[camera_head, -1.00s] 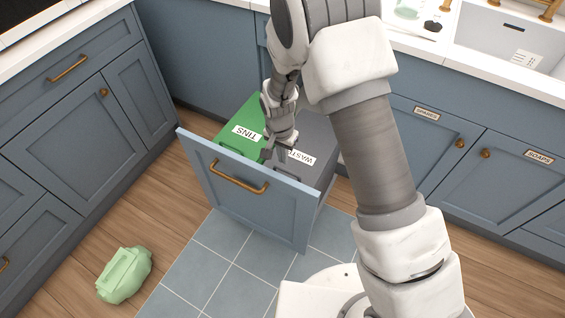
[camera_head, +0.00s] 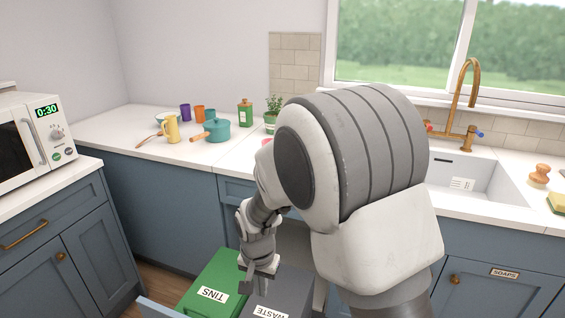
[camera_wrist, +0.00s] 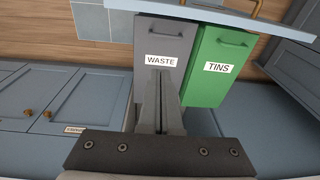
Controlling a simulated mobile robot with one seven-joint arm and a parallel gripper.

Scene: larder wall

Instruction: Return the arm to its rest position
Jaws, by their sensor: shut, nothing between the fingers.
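My gripper (camera_head: 260,286) hangs at the lower middle of the head view, above the pulled-out bin drawer. It is shut with nothing between its fingers. In the wrist view my gripper (camera_wrist: 161,75) points toward the grey bin labelled WASTE (camera_wrist: 170,35), its fingertips overlapping the lid below the label. The green bin labelled TINS (camera_wrist: 232,46) stands beside it. Both lids look closed. In the head view the green bin (camera_head: 222,276) and the grey bin (camera_head: 293,283) are cut by the lower edge. My arm covers part of the counter and sink area.
The drawer front (camera_wrist: 215,14) stands out from the blue cabinets. A teal pot (camera_head: 217,129), a yellow jug (camera_head: 172,129) and cups stand on the back-left counter. A microwave (camera_head: 30,140) is at left. The sink (camera_head: 470,180) and brass tap (camera_head: 470,90) are at right.

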